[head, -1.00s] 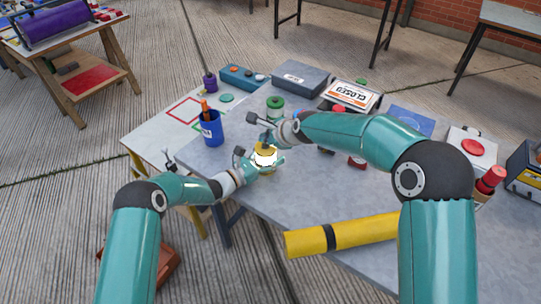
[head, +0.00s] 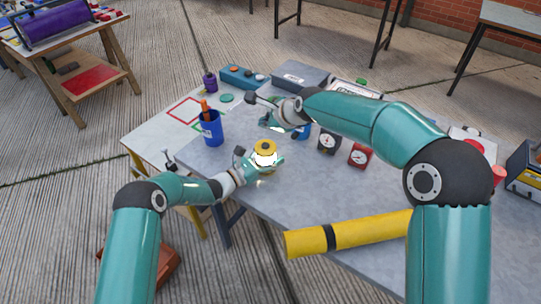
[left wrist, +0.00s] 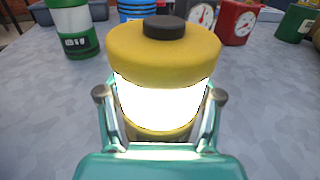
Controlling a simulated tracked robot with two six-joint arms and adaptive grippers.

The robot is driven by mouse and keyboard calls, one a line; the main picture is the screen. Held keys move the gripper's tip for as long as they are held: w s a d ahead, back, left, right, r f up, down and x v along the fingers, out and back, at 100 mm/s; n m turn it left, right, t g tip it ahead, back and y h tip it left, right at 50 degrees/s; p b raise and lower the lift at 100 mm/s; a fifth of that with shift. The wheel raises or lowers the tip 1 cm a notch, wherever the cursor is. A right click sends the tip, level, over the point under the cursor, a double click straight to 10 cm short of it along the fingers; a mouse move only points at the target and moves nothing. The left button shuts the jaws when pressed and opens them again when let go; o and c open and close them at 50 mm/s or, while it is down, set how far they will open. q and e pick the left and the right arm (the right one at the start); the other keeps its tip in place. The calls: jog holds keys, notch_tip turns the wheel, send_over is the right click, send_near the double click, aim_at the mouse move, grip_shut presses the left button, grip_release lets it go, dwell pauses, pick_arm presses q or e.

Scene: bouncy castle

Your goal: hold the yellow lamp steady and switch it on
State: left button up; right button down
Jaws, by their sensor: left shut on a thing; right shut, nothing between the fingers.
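The yellow lamp (head: 265,147) stands upright near the left end of the grey table; its middle band glows bright white. The left wrist view shows its yellow cap (left wrist: 163,50) with a dark button (left wrist: 165,27) on top, nothing touching the button. My left gripper (head: 262,164) is shut on the lamp low down, with a finger on each side in the left wrist view (left wrist: 160,115). My right gripper (head: 270,117) is shut and empty, beyond the lamp and apart from it. It partly hides a green thing behind it.
A blue pen cup (head: 211,129) stands left of the lamp. A black dial (head: 328,142) and a red dial (head: 360,155) stand to its right. A green-and-white lantern (left wrist: 75,28) is behind it. A yellow tube (head: 345,234) lies at the table's front. The table around the lamp is clear.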

dwell(0.3)
pick_arm(q)
jog(key=o, duration=1.5)
jog(key=shift+o, duration=0.2)
